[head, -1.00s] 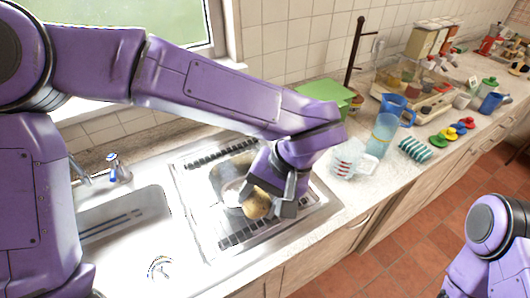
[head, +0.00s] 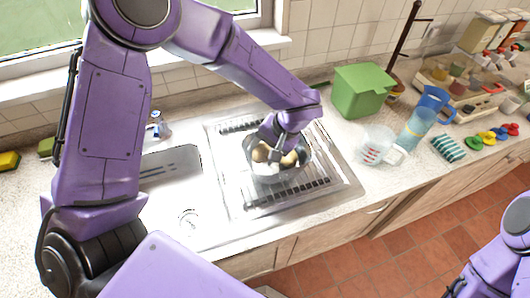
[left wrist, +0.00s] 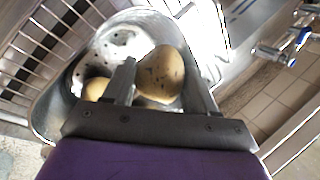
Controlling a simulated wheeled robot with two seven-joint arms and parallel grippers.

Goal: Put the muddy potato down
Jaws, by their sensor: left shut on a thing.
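The muddy potato (left wrist: 162,72) is tan with dark specks and sits between the fingers of my left gripper (left wrist: 160,88) in the left wrist view. The gripper (head: 281,153) is shut on it, down inside a round metal bowl (head: 272,177) on the drainboard. A second potato (left wrist: 96,88) lies in the bowl beside the left finger, partly hidden by it. The bowl's inside shows pale, dark-spotted patches. The fingers hide part of the held potato, and I cannot tell whether it touches the bowl. My right gripper is out of view.
The sink basin (head: 168,195) is left of the ribbed drainboard (head: 243,198). A green box (head: 360,92), a measuring jug (head: 374,146), a blue pitcher (head: 416,128) and a striped cloth (head: 448,148) stand or lie on the counter to the right.

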